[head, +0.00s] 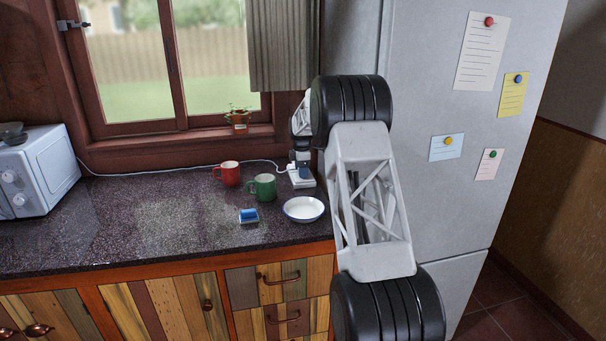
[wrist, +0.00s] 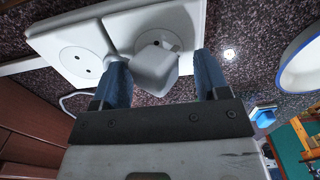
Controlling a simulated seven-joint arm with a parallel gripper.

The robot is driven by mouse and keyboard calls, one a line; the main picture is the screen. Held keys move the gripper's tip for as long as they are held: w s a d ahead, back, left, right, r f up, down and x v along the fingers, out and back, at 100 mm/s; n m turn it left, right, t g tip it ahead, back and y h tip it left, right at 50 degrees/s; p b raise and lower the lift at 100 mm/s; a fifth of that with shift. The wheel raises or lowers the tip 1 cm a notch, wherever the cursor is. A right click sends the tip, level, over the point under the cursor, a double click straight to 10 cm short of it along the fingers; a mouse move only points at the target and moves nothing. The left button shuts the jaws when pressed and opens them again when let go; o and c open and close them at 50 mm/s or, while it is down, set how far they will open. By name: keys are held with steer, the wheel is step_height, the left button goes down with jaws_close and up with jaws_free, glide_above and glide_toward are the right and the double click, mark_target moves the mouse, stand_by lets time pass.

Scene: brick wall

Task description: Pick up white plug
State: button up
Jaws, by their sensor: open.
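The white plug (wrist: 155,69) is a blocky white piece at the right-hand outlet of the white socket block (wrist: 62,40). It appears seated in that outlet, though its contact is partly hidden. My gripper (wrist: 161,60) is open, with one blue finger on each side of the plug. The left finger is close to it, with a wider gap on the right; I cannot tell whether either finger touches it. In the head view my gripper (head: 301,172) is low over the socket block (head: 302,183) at the back right of the counter. The plug is not clearly visible there.
A white bowl (head: 304,209) is in front of the socket block. A green mug (head: 263,187), a red mug (head: 228,173) and a blue sponge-like item (head: 249,216) are to the left. A white cable (head: 150,169) runs along the wall. The fridge (head: 440,100) stands close at right.

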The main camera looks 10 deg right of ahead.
steer(key=c, duration=1)
steer(key=shift+c, duration=0.2)
steer(key=shift+r, duration=1.55)
steer(key=shift+s+r, duration=0.1)
steer(key=shift+r, duration=0.15)
steer(key=s+a+r, duration=0.1)
steer(key=s, duration=1.4)
steer(key=shift+s+r, duration=0.2)
steer(key=shift+s, duration=0.15)
steer(key=shift+a, duration=0.1)
